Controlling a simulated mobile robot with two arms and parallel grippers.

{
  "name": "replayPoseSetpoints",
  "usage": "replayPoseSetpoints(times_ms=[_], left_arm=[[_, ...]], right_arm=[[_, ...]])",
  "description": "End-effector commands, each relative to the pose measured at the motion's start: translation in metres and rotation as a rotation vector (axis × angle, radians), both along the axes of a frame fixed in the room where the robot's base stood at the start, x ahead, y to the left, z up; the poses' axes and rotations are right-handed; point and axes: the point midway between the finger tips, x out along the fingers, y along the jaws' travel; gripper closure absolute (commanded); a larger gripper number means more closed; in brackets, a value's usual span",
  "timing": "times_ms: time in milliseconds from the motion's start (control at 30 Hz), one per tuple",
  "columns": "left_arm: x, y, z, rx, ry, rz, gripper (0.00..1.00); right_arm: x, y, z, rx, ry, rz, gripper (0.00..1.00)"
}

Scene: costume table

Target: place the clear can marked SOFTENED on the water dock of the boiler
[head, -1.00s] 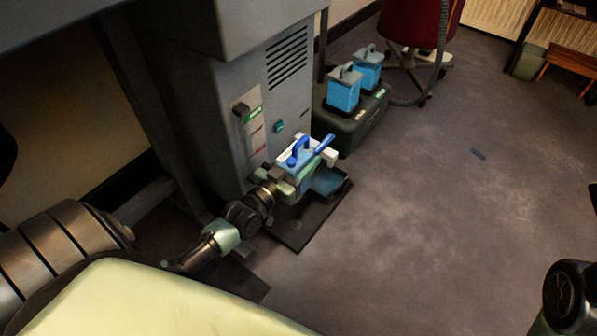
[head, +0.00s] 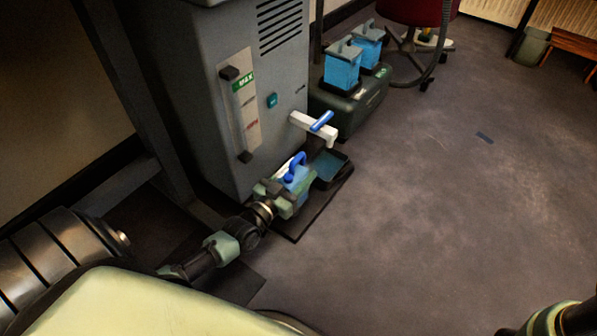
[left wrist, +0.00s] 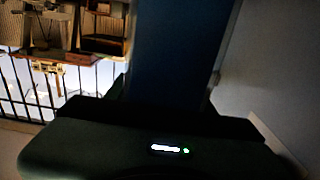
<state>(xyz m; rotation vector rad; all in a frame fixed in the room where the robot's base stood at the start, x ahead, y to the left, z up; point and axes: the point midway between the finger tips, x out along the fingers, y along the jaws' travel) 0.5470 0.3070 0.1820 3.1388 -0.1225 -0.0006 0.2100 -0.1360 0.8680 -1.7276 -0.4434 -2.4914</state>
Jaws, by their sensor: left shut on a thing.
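My left gripper (head: 282,196) is shut on a can with a blue handle and blue contents (head: 299,178). It holds the can low, beside the front of the grey boiler (head: 200,110) and below its white tap with a blue lever (head: 316,126). In the left wrist view a dark blue panel (left wrist: 180,50), probably the can, stands beyond the dark gripper body. No marking on the can is readable. A blue-topped tray (head: 328,164) sits on a dark base plate (head: 322,202) just right of the can. Whether the can touches the plate is unclear.
Two blue-filled cans with grey handles (head: 341,66) (head: 367,46) stand on a dark green case (head: 347,104) behind the tap. A red chair (head: 418,10) is farther back. The floor (head: 430,210) to the right is open.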

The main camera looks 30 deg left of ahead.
Motion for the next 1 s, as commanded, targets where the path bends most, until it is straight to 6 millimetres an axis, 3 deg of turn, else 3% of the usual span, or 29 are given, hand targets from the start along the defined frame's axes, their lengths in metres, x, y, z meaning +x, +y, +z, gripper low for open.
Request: replayPoseSetpoints(times_ms=[333, 767, 800, 867, 1000], left_arm=[[0.002, 0.0, -0.036, 0.0, -0.011, 0.001, 1.0], [0.002, 0.0, -0.04, 0.0, -0.01, 0.001, 1.0], [0.0, 0.0, -0.044, 0.0, 0.001, 0.0, 0.39], [0.0, 0.0, -0.044, 0.0, 0.001, 0.0, 0.26], [0.0, 0.0, -0.044, 0.0, 0.001, 0.0, 0.26]], right_arm=[[0.0, 0.0, -0.033, 0.0, -0.001, 0.0, 0.58], [0.0, 0.0, -0.034, 0.0, 0.0, 0.0, 0.58], [0.0, 0.0, -0.034, 0.0, 0.0, 0.0, 0.58], [0.0, 0.0, -0.034, 0.0, 0.0, 0.001, 0.58], [0.0, 0.0, -0.034, 0.0, 0.0, 0.0, 0.58]])
